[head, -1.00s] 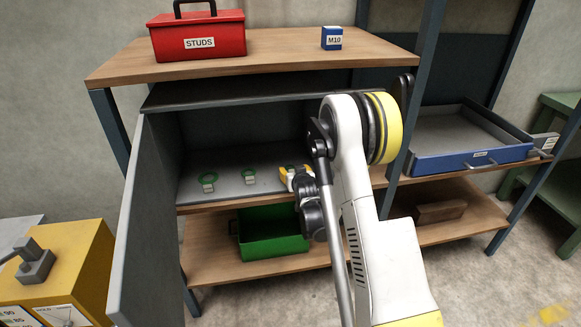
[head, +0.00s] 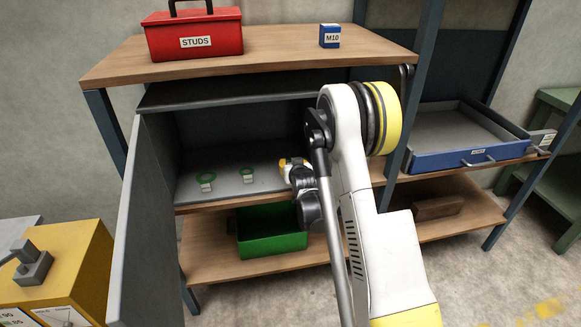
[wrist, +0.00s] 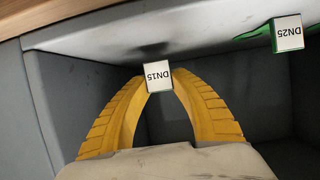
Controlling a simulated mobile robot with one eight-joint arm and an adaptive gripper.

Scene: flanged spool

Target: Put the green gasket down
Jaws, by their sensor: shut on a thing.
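My gripper (head: 288,164) is at the front right of the open grey cabinet, above its floor. In the wrist view its yellow fingers (wrist: 158,78) close at their tips on a white tag marked DN15 (wrist: 158,76). The green ring of this gasket is hidden behind the tag and fingers. Two other green gaskets with white tags, the left one (head: 205,177) and the middle one (head: 247,171), rest on the cabinet floor. In the wrist view a green gasket tag marked DN25 (wrist: 288,33) is at upper right, apart from my fingers.
The cabinet floor (head: 226,184) has free room around the two gaskets. The open cabinet door (head: 142,230) stands at left. A green bin (head: 272,242) sits below, a blue tray (head: 470,160) at right. A red STUDS box (head: 195,38) and M10 box (head: 330,36) stand on top.

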